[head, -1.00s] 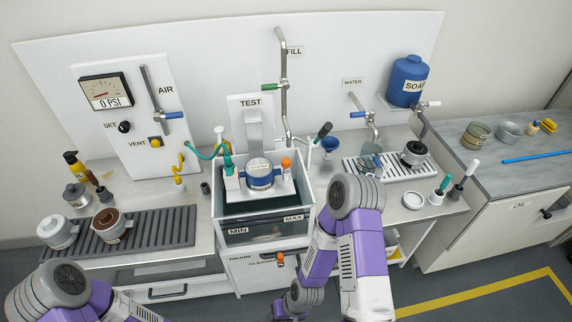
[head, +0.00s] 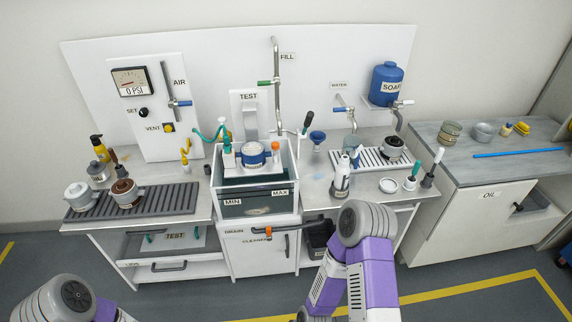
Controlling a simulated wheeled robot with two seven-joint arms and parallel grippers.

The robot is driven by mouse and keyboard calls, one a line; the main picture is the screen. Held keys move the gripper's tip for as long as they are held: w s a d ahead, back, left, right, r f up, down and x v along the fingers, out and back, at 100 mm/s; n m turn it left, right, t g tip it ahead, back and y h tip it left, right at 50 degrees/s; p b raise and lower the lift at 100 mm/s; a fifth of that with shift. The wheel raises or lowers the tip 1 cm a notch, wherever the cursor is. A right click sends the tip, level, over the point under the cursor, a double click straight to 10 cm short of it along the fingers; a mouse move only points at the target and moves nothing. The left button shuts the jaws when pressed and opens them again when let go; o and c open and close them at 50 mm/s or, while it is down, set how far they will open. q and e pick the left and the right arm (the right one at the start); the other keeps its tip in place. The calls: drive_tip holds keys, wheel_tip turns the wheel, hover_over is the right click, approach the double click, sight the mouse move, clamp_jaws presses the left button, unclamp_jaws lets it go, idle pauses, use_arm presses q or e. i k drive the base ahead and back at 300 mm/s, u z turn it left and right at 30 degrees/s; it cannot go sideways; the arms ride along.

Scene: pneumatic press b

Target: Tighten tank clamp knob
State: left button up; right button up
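The clear-walled tank (head: 258,208) stands in the middle of the bench, with MIN and MAX labels on its front. Inside it a light fixture holds a round blue and white part (head: 252,155). A small orange knob (head: 276,146) stands at the fixture's right side. A teal fitting (head: 228,158) stands at its left side. I cannot tell which of these is the clamp knob, or how tight it is. My left and right arms show at the bottom, but both grippers are out of the picture.
A ribbed tray (head: 160,199) with pots lies left of the tank. A white bottle-like item (head: 341,178), a blue funnel (head: 317,137) and a drain rack (head: 372,158) are to its right. An orange drain handle (head: 268,232) sticks out below the tank. The floor in front is clear.

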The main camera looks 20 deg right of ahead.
sight(274, 145)
drive_tip(key=u, duration=0.5)
drive_tip(key=k, duration=0.2)
drive_tip(key=z, duration=1.6)
drive_tip(key=i, duration=0.7)
drive_tip(key=u, duration=0.45)
drive_tip(key=i, duration=0.65)
drive_tip(key=u, duration=0.75)
